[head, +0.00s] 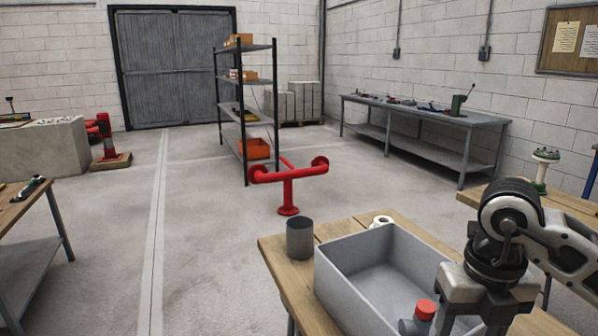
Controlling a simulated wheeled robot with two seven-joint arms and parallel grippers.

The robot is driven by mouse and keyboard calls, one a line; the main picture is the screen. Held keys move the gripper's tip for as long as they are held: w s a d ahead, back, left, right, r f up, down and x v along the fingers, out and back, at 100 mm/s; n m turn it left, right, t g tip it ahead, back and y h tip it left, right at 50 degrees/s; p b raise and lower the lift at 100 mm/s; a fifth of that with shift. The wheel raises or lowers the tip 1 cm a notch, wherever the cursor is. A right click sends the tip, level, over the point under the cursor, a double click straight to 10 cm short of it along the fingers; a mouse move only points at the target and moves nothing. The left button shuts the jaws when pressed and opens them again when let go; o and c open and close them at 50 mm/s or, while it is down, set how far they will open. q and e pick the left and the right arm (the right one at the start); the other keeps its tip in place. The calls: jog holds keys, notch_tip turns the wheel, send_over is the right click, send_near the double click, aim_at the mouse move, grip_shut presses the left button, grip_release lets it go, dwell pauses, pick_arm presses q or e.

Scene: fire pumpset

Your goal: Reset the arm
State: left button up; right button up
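My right arm comes in from the right edge. Its gripper (472,322) points down over the right side of a grey open bin (348,290) on a wooden table. Its fingers look spread apart with a gap between them, and their tips are cut off by the bottom edge. A grey fitting with a red cap (425,309) is in the bin, just left of the gripper. My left arm and gripper are out of view.
On the table (283,268), a dark grey cylinder (300,238) stands left of the bin and a white ring (382,221) behind it. Beyond are a red pipe stand (288,185), a shelf rack (247,100) and a metal workbench (425,113).

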pick_arm(q)
jog(key=b, duration=0.1)
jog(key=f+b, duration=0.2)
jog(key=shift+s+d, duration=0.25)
pick_arm(e)
jog(key=s+a+f+n, duration=0.2)
jog(key=n, duration=1.4)
jog(key=s+a+f+n, duration=0.2)
jog(key=s+n, duration=0.1)
jog(key=n, duration=1.4)
